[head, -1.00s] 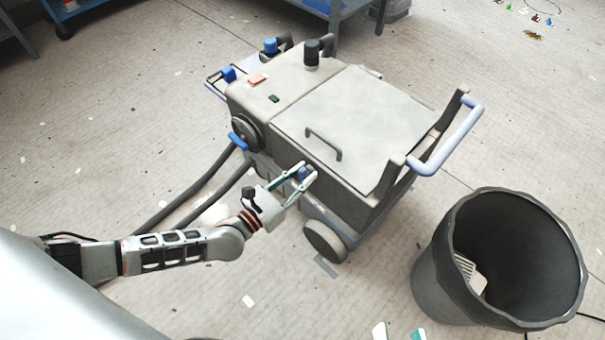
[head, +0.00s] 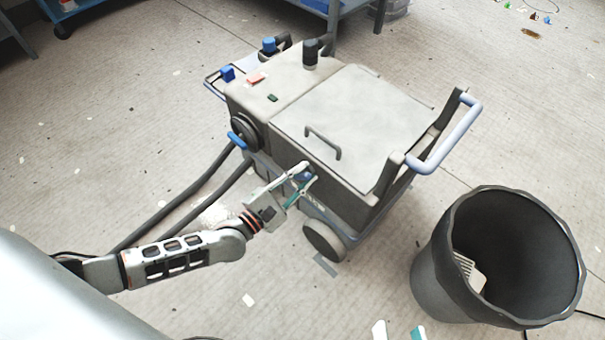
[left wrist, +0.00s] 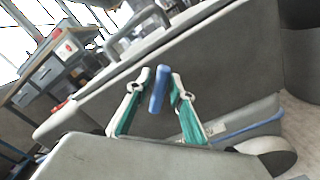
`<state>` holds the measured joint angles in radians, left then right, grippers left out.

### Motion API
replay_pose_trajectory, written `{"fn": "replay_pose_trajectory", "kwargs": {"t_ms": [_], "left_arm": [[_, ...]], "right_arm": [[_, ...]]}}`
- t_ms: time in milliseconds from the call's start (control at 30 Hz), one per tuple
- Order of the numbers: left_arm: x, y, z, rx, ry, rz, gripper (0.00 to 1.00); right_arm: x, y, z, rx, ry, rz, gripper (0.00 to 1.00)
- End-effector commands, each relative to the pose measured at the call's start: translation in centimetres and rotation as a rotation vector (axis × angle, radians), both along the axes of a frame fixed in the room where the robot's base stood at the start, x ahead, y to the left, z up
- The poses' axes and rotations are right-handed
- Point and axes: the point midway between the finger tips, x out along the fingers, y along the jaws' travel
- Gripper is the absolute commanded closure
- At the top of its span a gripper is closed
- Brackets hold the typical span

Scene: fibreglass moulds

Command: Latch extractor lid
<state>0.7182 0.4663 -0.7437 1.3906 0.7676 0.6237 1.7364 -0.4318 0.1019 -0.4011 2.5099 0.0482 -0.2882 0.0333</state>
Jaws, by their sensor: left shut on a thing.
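The extractor (head: 285,125) is a grey wheeled box in the middle of the head view. Its flat lid (head: 345,120) lies closed on top, with a dark bar handle (head: 322,143). My left gripper (head: 303,176) is at the extractor's near side, below the lid's edge. It is shut on a blue latch (left wrist: 158,88), which stands between the two fingertips in the left wrist view. In the head view the latch is mostly hidden by the fingers. I cannot tell whether the latch is engaged. My right gripper is not in view.
A dark bin (head: 500,265) stands at the right of the extractor. A blue-grey push handle (head: 450,138) juts out on the extractor's right. Two dark hoses (head: 185,205) run along the floor at left. A workbench (head: 340,12) stands behind.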

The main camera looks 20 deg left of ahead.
Motion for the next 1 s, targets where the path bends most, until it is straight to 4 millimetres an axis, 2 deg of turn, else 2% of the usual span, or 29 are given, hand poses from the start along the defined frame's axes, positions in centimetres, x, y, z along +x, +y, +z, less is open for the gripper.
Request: {"fn": "replay_pose_trajectory", "kwargs": {"t_ms": [600,1000], "left_arm": [[-0.1,-0.1,-0.3,0.530,-0.192,0.001,1.00],[-0.1,-0.1,-0.6,0.728,-0.263,0.001,1.00]], "right_arm": [[0.4,-1.1,0.3,-0.072,-0.021,0.017,0.60],[0.4,-1.3,0.3,-0.099,-0.027,0.032,0.60]]}}
